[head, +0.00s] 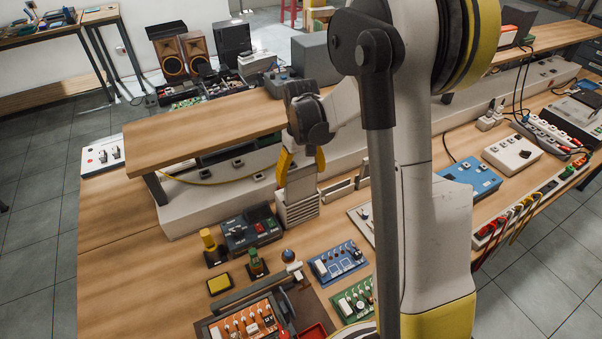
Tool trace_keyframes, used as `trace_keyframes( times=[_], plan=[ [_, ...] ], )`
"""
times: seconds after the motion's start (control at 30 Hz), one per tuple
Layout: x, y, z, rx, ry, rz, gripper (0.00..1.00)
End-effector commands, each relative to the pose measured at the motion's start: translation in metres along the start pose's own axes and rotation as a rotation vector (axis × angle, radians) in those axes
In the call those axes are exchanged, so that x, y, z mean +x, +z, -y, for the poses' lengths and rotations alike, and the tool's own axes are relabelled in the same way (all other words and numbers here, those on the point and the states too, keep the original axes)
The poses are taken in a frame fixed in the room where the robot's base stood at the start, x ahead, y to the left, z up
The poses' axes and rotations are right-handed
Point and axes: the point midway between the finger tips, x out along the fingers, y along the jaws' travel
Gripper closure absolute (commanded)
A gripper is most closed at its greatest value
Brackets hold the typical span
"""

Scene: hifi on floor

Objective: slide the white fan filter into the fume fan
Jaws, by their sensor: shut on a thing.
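My gripper (302,164) points down near the middle of the bench, its yellow fingers shut on the white fan filter (301,182). The filter looks like a pale upright flat panel between the fingers. Directly below it is a pale box with horizontal slats, which looks like the fume fan (298,211). The filter's lower edge meets or overlaps the top of the fan in this view. I cannot tell whether it is inside the slot or just above it. My arm hides part of the bench to the right.
A raised wooden shelf (215,128) runs behind the fan. A dark device with red and green buttons (252,229) stands close left of the fan. A blue circuit board (338,261) and an orange board (243,322) lie in front. The bench's left part (130,260) is clear.

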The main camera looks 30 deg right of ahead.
Motion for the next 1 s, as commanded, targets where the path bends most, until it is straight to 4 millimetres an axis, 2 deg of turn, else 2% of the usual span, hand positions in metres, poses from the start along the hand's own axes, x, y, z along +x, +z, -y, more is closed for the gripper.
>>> trace_keyframes(
  times=[1.0],
  plan=[
    [0.047,0.0,0.0,0.0,0.0,0.0,0.32]
  ],
)
